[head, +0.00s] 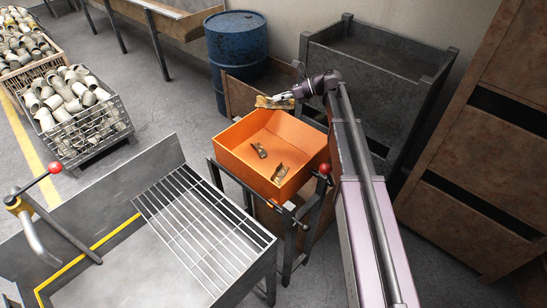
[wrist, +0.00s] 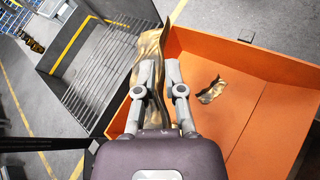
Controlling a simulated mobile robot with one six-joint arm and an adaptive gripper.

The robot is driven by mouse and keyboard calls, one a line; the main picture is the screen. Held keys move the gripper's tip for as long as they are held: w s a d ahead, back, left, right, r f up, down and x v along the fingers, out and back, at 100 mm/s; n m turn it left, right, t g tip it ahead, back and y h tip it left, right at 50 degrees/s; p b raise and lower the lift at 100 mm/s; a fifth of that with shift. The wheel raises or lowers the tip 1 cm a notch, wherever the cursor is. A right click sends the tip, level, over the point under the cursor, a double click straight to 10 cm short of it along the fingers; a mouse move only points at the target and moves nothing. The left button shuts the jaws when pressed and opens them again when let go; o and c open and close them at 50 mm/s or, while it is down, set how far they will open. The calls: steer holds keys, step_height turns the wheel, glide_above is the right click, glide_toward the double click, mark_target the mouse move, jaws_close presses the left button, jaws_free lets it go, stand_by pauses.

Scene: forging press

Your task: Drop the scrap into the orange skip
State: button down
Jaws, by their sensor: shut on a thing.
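A crumpled brass-coloured scrap (head: 268,102) is held in my gripper (head: 287,97) above the far rim of the orange skip (head: 290,148). In the wrist view my gripper (wrist: 160,66) is shut on the scrap (wrist: 151,44), which sticks out beyond the fingers and partly hides behind them. There the scrap overlaps the left wall of the skip (wrist: 268,92). I cannot tell how high it hangs or whether it touches the rim. Two similar pieces lie inside the skip, one nearer the left (head: 259,150) and one nearer the right (head: 279,172); the wrist view shows one piece (wrist: 212,90).
The skip sits on a dark stand with a red-knobbed lever (head: 324,168). A slatted metal table (head: 205,222) stands in front at left. A blue drum (head: 237,50) and a dark bin (head: 378,75) stand behind. Wire baskets (head: 90,130) of pipe fittings are at left.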

steer(key=shift+f, duration=0.25)
steer(key=c, duration=0.7)
jaws_free()
steer(key=shift+o, duration=0.2)
steer(key=shift+r, duration=0.1)
